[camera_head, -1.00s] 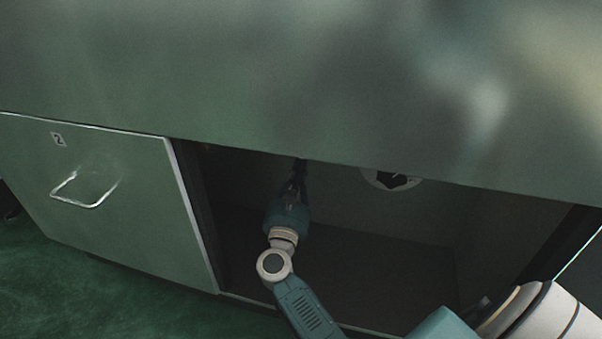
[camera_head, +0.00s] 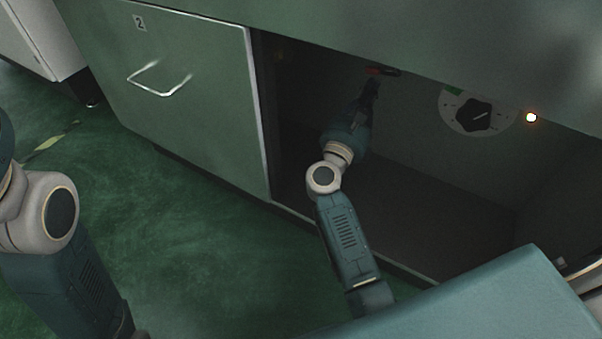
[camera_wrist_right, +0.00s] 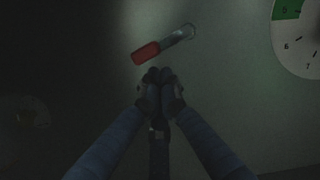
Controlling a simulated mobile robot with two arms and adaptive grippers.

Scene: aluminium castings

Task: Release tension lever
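The tension lever (camera_wrist_right: 163,44), with a red grip and a grey metal shank, is on the back wall of the open compartment. Its red end points down and left in the right wrist view. In the head view only a small red part (camera_head: 380,71) shows, under the cabinet's upper edge. My right gripper (camera_wrist_right: 161,76) reaches into the compartment with its fingertips together and nothing between them. The tips appear just below the red grip, apart from it in the picture; I cannot tell the depth gap. In the head view the right gripper (camera_head: 371,88) is dark and small. My left gripper is out of view.
A white numbered dial (camera_head: 455,122) with a black knob is right of the lever; it also shows in the wrist view (camera_wrist_right: 305,45). A lit lamp (camera_head: 531,117) is beside it. Left is a closed panel (camera_head: 200,75) marked 2 with a wire handle (camera_head: 160,80). The upper cabinet panel overhangs the opening.

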